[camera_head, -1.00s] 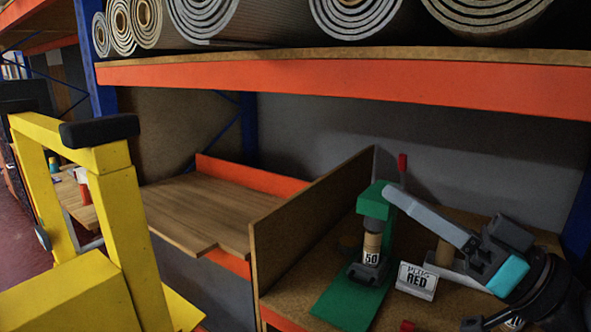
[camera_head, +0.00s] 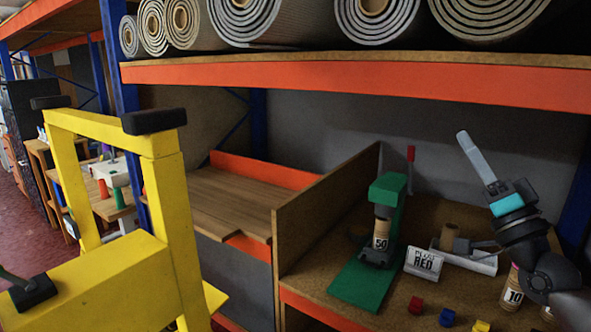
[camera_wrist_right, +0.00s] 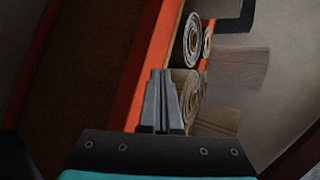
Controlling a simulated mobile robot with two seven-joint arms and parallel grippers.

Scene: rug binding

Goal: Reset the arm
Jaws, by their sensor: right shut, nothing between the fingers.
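My right gripper (camera_head: 474,158) is raised above the right part of the wooden bench, its fingers together, empty and pointing up and left. In the right wrist view its fingers (camera_wrist_right: 160,88) show closed, with the orange shelf beam and the rolled rugs beyond them. It touches nothing that I can see. My left gripper does not show in either view.
A green press (camera_head: 388,200) holding a part marked 50 stands left of the "PLUG RED" sign (camera_head: 424,263). A cylinder marked 10 (camera_head: 511,290) stands beneath my right arm. Rolled rugs (camera_head: 270,20) fill the upper shelf.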

